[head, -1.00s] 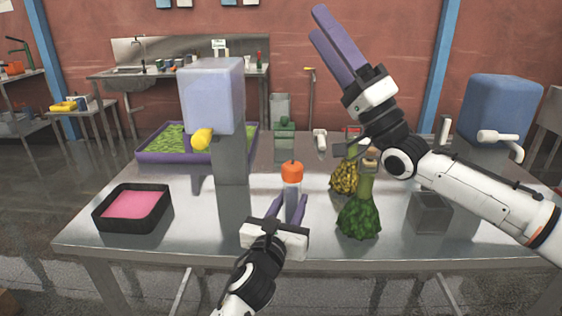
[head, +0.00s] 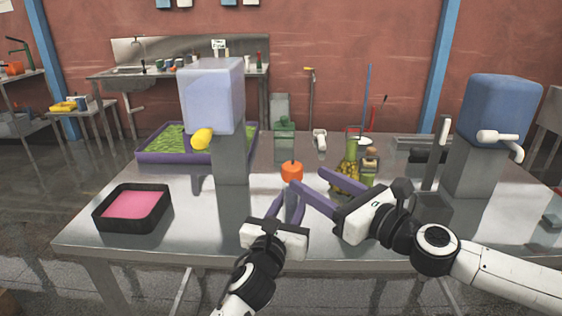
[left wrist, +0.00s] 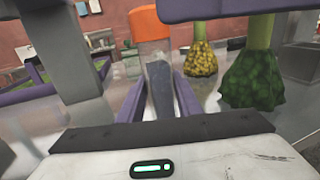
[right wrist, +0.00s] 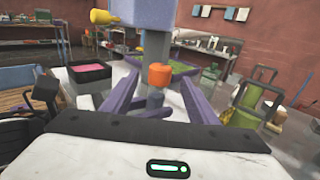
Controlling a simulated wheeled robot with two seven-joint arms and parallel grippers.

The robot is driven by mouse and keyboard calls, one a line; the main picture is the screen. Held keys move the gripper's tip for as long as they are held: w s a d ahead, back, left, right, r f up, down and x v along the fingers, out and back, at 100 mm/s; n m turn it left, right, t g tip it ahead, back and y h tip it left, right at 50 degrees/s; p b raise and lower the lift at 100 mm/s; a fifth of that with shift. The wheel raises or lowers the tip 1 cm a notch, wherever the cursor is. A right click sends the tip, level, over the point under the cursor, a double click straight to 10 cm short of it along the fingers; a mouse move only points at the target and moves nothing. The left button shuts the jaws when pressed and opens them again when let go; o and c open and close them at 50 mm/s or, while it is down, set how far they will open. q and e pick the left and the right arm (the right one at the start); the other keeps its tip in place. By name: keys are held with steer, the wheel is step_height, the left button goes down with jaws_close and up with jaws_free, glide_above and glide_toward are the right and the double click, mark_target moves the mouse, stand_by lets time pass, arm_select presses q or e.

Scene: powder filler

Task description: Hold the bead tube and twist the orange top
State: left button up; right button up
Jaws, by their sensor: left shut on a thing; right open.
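The bead tube is a clear tube with an orange top (head: 292,172). It stands upright near the front middle of the table, its body mostly hidden in the head view. In the left wrist view the tube body (left wrist: 158,82) shows between the purple fingers. My left gripper (head: 289,208) is shut on the tube body below the top. My right gripper (head: 312,186) is open, its fingers reaching in from the right at about the height of the top. In the right wrist view the orange top (right wrist: 159,76) lies between and beyond the spread fingers, with no clear contact.
A dispenser with a pale tank (head: 211,95) and yellow spout stands behind left. A black tray of pink powder (head: 131,208) lies left. A yellow-based flask (head: 345,178) and a green-based flask (left wrist: 251,78) stand close on the right. A blue-tank dispenser (head: 500,105) is farther right.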

steer(key=x, duration=1.1)
steer(key=shift+w, duration=0.15)
steer(key=shift+a, duration=0.15)
steer(key=c, duration=1.1)
steer(key=shift+o, duration=0.2)
steer(key=shift+r, duration=0.1)
